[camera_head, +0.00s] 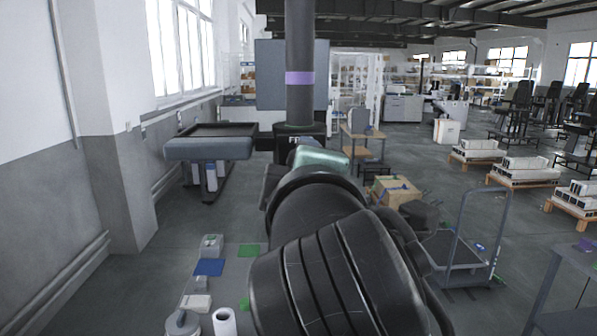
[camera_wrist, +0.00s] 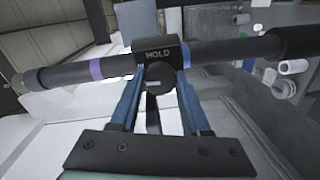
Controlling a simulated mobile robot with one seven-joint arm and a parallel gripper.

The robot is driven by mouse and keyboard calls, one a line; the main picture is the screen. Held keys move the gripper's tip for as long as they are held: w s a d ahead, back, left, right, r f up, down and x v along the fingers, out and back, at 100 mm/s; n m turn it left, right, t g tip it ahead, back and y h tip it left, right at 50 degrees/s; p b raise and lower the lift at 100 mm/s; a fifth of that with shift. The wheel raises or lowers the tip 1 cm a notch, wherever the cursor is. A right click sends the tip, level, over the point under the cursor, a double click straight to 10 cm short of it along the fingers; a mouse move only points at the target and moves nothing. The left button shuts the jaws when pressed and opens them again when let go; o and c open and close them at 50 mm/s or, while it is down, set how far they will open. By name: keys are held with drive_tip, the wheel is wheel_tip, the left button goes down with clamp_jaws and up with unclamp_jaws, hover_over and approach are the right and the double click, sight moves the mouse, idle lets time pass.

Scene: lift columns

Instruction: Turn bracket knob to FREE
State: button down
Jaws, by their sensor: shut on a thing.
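The dark column (camera_head: 300,40) with a purple band stands upright in the head view. It also crosses the wrist view sideways (camera_wrist: 225,50). A black bracket (camera_head: 290,129) sits around the column, with the start of a label, "FR", partly showing. In the wrist view the bracket (camera_wrist: 146,66) shows the word HOLD. The round dark knob (camera_wrist: 158,79) sits just below that word, with a small pale mark on its face. My gripper (camera_wrist: 158,85) has its two blue-grey fingers on either side of the knob, shut on it. In the head view my arm hides the knob and the fingers.
A grey table (camera_head: 209,149) stands to the left of the column. A cardboard box (camera_head: 396,190) and a hand cart (camera_head: 452,252) are to the right. Blue (camera_head: 209,267) and green (camera_head: 249,250) patches and small items lie at lower left. Open floor lies between.

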drive_tip(key=shift+n, duration=0.4)
drive_tip(key=shift+c, duration=1.9)
unclamp_jaws()
